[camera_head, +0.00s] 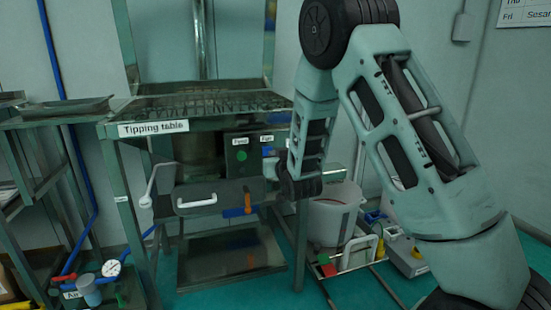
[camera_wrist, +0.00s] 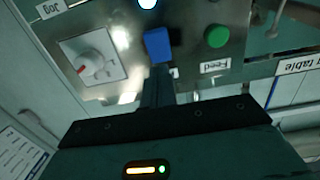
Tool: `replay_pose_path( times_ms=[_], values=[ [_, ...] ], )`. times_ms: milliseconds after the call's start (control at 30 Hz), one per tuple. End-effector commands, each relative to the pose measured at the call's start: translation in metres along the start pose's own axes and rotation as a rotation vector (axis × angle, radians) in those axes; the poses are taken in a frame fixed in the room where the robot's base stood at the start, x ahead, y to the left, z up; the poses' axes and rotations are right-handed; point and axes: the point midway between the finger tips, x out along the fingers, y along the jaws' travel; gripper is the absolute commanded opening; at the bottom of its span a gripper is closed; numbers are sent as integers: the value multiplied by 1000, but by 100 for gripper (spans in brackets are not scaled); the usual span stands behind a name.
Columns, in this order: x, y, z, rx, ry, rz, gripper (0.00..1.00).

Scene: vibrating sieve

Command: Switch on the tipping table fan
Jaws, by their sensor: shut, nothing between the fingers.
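The tipping table (camera_head: 190,127) stands left of my arm in the head view. Its control box (camera_head: 240,172) has a green button (camera_head: 241,156) labelled Feed and a Fan label (camera_head: 267,138) to the right. I cannot tell whether the tips touch the panel.
A white plate with a red-and-white rotary knob (camera_wrist: 92,62) is left of my fingers. A round bluish-white light (camera_wrist: 147,4) glows at the top edge. A white bucket (camera_head: 333,215) stands beside the table. A side table (camera_head: 25,125) stands at left.

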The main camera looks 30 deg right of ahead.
Motion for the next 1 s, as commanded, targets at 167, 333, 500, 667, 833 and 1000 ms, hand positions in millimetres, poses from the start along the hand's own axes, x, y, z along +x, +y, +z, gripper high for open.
replay_pose_path(
  times_ms=[167, 333, 500, 667, 833, 1000],
  values=[
    [-15, -1, -4, 1, 0, -1, 0],
    [-34, -1, -7, 1, -1, -1, 0],
    [-59, -1, -11, 1, -1, -2, 0],
    [-83, -1, -14, 2, -2, -2, 0],
    [-96, -1, -15, 1, -1, -2, 0],
    [-99, -1, -15, 1, -1, -1, 0]
  ],
)
